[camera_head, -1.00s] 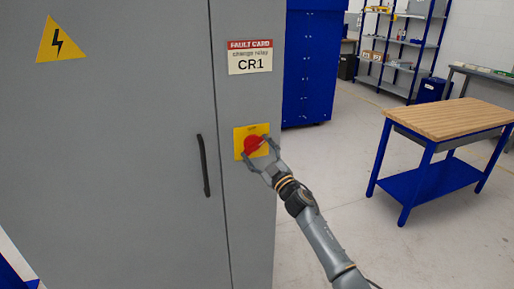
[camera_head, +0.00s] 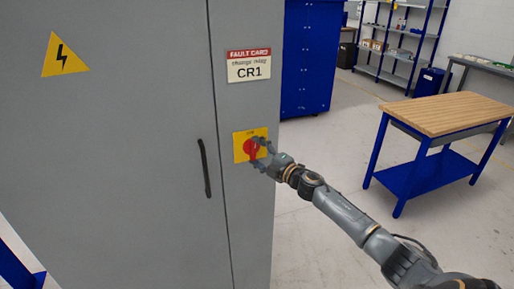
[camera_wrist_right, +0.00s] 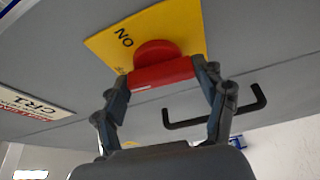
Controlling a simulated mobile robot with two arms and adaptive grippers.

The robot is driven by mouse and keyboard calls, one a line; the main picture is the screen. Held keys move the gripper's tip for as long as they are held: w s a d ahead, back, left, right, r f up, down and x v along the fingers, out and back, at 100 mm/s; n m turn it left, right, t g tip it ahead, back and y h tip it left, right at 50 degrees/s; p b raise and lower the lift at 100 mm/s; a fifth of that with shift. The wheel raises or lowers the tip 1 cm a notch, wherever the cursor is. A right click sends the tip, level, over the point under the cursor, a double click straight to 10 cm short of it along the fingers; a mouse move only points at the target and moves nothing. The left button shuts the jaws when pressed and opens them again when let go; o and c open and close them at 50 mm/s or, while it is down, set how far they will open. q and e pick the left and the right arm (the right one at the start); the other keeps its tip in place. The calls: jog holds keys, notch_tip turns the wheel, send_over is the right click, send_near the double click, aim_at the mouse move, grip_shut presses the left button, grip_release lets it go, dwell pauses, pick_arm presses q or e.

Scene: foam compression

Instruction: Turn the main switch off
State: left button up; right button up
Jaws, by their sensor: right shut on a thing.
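The main switch is a red rotary knob (camera_head: 250,147) on a yellow plate (camera_head: 239,152), on the front of the grey cabinet. My right gripper (camera_head: 257,152) is at the knob, its arm coming in from the lower right. In the right wrist view, its two fingers (camera_wrist_right: 163,92) are shut on the red handle bar (camera_wrist_right: 160,75), one finger at each end. The word ON shows on the yellow plate (camera_wrist_right: 110,47) in that view. Part of the knob and plate is hidden behind the fingers. My left gripper is out of view.
A black door handle (camera_head: 204,168) is left of the switch; it also shows near the gripper in the wrist view (camera_wrist_right: 258,97). A CR1 fault card (camera_head: 249,67) is above. A wood-topped workbench (camera_head: 450,112) stands right, with open floor between.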

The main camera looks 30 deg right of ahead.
jog(key=shift+n+p, duration=0.35)
jog(key=shift+n, duration=0.15)
jog(key=o, duration=1.2)
jog(key=shift+c, duration=0.2)
jog(key=s+d, duration=0.2)
jog(key=s, duration=1)
jog(key=shift+w, duration=0.1)
